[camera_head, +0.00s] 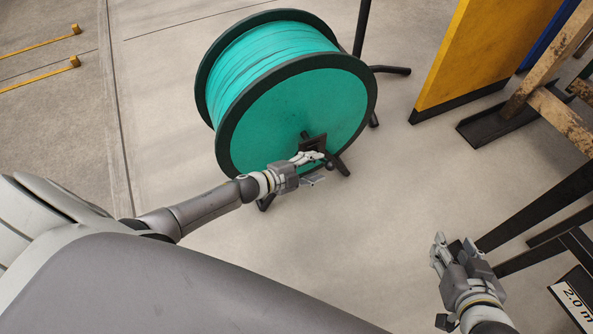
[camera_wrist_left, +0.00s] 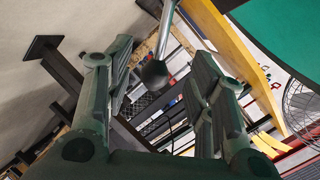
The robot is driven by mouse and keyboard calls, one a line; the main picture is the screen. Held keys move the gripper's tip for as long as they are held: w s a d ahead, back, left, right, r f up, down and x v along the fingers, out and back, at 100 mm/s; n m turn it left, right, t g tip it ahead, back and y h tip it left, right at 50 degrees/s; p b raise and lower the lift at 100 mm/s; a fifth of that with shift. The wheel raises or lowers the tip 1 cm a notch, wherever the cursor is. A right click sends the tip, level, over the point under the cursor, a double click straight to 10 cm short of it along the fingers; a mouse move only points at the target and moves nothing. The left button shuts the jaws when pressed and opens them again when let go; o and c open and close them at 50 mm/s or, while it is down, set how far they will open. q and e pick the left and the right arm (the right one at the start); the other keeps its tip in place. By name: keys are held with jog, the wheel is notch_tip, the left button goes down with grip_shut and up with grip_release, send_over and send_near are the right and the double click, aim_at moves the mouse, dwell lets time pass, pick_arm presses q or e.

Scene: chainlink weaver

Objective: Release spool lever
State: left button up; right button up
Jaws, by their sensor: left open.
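A large teal cable spool (camera_head: 300,115) with dark rims stands on a black stand in the head view. My left gripper (camera_head: 318,168) is in front of its lower face, near the dark hub. The open fingers of my left gripper (camera_wrist_left: 162,82) lie on either side of the knob, with gaps visible on both sides. In the head view the gripper partly hides the lever. My right gripper (camera_head: 454,243) is at the lower right, fingers apart and empty, away from the spool.
A yellow panel (camera_head: 482,55) stands right of the spool. A worn wooden frame (camera_head: 555,105) and dark metal beams (camera_head: 540,210) fill the right side, close to my right gripper. A black stand leg (camera_head: 390,70) sticks out right of the spool. The floor between is clear.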

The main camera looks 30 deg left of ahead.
pick_arm(q)
jog(key=v, duration=0.6)
jog(key=shift+s+a, duration=0.2)
jog(key=shift+r, duration=0.15)
